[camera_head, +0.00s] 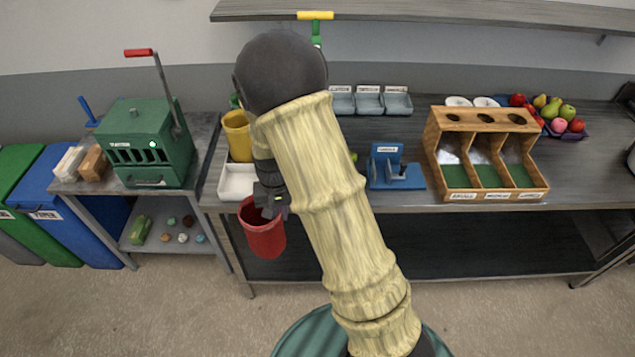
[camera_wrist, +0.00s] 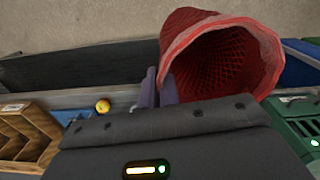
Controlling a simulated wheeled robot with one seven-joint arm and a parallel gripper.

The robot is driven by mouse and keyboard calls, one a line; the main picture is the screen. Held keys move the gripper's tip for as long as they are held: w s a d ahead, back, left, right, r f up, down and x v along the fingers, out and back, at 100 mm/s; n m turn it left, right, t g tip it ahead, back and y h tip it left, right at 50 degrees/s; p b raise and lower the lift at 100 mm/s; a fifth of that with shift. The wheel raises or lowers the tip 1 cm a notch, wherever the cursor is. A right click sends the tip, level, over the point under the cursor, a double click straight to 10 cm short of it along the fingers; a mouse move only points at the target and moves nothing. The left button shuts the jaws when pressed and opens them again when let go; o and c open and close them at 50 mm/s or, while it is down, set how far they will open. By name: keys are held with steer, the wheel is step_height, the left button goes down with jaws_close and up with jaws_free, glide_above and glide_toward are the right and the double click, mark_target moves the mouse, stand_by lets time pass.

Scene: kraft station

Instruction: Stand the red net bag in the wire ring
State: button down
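The red net bag (camera_head: 263,230) hangs mouth up below my gripper (camera_head: 271,200), in front of the bench's front edge. In the wrist view the bag (camera_wrist: 225,58) is open-mouthed, with its mesh inside showing. My gripper (camera_wrist: 159,88) has its two fingers close together at the bag's rim and appears shut on it. The exact pinch is partly hidden by the gripper body. I cannot make out the wire ring in either view; my arm covers part of the bench.
A white tray (camera_head: 237,182) and a yellow container (camera_head: 238,136) stand behind the bag. A blue fixture (camera_head: 396,175) and a wooden sorting rack (camera_head: 487,155) are to the right. A green machine (camera_head: 147,145) with a raised red-handled lever stands left. A shelf (camera_head: 450,12) runs above.

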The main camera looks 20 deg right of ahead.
steer(key=d+f+n+b, duration=0.1)
steer(key=d+f, duration=0.1)
steer(key=f, duration=0.6)
steer(key=d+f+n+b, duration=0.1)
steer(key=d+f+b, duration=0.1)
steer(key=f, duration=0.7)
steer(key=shift+w+d+n, duration=0.3)
steer(key=shift+w+d, duration=0.05)
steer(key=shift+d, duration=0.25)
